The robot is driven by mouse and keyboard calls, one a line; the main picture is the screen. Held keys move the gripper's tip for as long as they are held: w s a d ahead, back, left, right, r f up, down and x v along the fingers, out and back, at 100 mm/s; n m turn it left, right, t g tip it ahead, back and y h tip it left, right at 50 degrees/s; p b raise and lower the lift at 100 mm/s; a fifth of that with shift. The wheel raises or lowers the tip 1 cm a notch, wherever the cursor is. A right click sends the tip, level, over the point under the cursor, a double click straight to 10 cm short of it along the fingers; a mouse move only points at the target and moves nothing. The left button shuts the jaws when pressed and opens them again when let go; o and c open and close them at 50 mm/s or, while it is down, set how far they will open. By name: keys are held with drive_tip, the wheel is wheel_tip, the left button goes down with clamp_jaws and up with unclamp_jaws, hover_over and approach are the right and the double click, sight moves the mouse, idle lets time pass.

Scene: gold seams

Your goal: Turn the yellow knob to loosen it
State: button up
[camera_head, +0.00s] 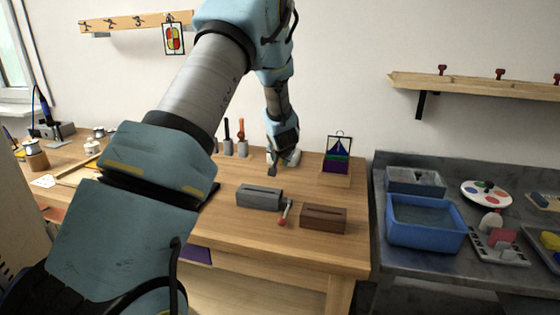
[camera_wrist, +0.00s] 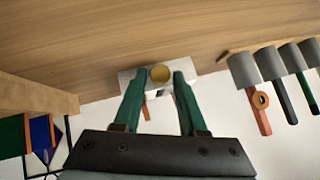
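My gripper (camera_wrist: 160,79) is open, with one green finger on each side of the knob in the picture. A gap shows between each fingertip and the knob; I cannot tell whether the tips are level with it in depth. In the head view my gripper (camera_head: 272,168) is low over the back of the wooden table, in front of the white block (camera_head: 292,158). The knob is hidden there.
Tools in grey holders (camera_head: 242,148) stand left of the gripper, and a boat panel (camera_head: 337,158) stands right. A grey slotted box (camera_head: 259,196), a red-tipped stick (camera_head: 284,218) and a brown box (camera_head: 323,218) lie nearer the front of the wooden table (camera_head: 250,235).

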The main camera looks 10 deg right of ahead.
clamp_jaws()
drive_tip(key=shift+a+f+b, duration=0.1)
drive_tip(key=shift+f+b, duration=0.1)
drive_tip(key=shift+b, duration=0.6)
drive_tip(key=shift+w+a+f+n+g+h+b, duration=0.15)
drive_tip(key=shift+n+g+h+b, duration=0.2)
drive_tip(key=shift+b, duration=0.9)
drive_tip(key=h+b, duration=0.1)
drive_tip(key=b, duration=0.3)
drive_tip(key=n+g+h+b, duration=0.1)
drive_tip(key=b, duration=0.4)
drive_tip(key=shift+w+a+f+h, duration=0.15)
drive_tip(key=shift+a+f+h, duration=0.05)
drive_tip(key=shift+a+h, duration=0.05)
drive_tip(key=n+g+h+b, duration=0.1)
drive_tip(key=b, duration=0.5)
drive_tip(key=shift+a+r+h+b, duration=0.1)
drive_tip(key=shift+h+b, duration=0.3)
drive_tip(key=n+h+b, duration=0.1)
drive_tip(key=b, duration=0.2)
drive_tip(key=shift+r+g, duration=0.2)
drive_tip(key=shift+g, duration=0.05)
drive_tip(key=shift+r+b, duration=0.1)
drive_tip(key=shift+b, duration=0.4)
